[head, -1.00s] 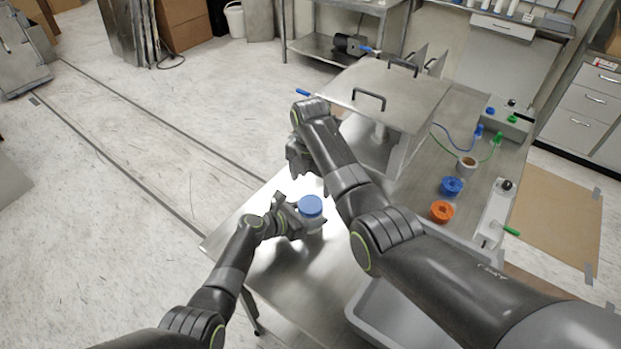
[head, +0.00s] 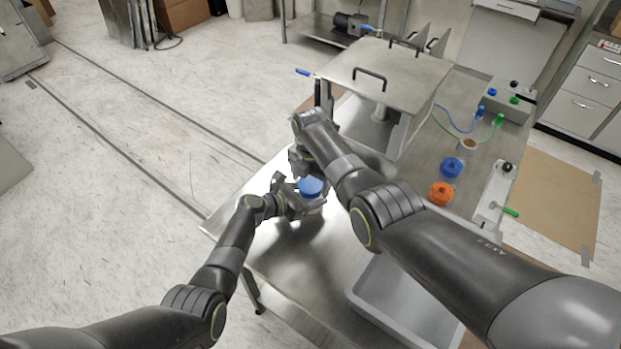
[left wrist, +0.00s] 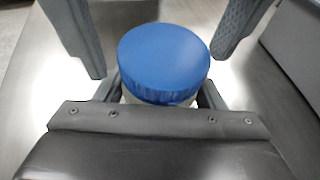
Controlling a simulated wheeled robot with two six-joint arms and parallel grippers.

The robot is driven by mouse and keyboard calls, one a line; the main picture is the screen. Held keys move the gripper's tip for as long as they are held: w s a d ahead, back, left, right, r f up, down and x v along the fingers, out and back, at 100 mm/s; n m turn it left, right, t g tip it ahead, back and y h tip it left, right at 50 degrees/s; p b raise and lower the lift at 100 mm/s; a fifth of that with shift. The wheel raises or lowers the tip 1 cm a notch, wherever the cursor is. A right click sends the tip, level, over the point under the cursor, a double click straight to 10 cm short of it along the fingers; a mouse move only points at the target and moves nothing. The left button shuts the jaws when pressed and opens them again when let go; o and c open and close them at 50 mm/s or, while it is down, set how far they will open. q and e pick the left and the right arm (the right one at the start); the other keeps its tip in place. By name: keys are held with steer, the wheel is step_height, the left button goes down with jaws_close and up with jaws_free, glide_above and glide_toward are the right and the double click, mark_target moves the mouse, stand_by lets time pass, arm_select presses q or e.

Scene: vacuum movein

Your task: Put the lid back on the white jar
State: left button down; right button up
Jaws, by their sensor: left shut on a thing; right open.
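The white jar (left wrist: 150,101) stands upright, with the blue lid (left wrist: 165,58) sitting level on its top. I cannot tell whether the lid is threaded tight. The lid also shows in the head view (head: 311,187). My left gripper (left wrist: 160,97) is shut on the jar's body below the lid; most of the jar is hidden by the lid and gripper. My right gripper (left wrist: 157,65) is open, its fingers apart on either side of the lid and clear of it. In the head view the right gripper (head: 303,165) is just beyond the lid, partly hidden by its own arm.
A steel chamber with a handled top (head: 385,72) stands behind on the metal table (head: 275,245). A grey tray (head: 375,310) is at the front right. Blue (head: 452,167) and orange (head: 441,193) ring-shaped parts lie to the right. The table's left part is clear.

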steer(key=c, duration=1)
steer(key=m, duration=0.6)
steer(key=shift+c, duration=0.2)
steer(key=m, duration=0.7)
steer(key=o, duration=1.1)
steer(key=shift+s, duration=0.1)
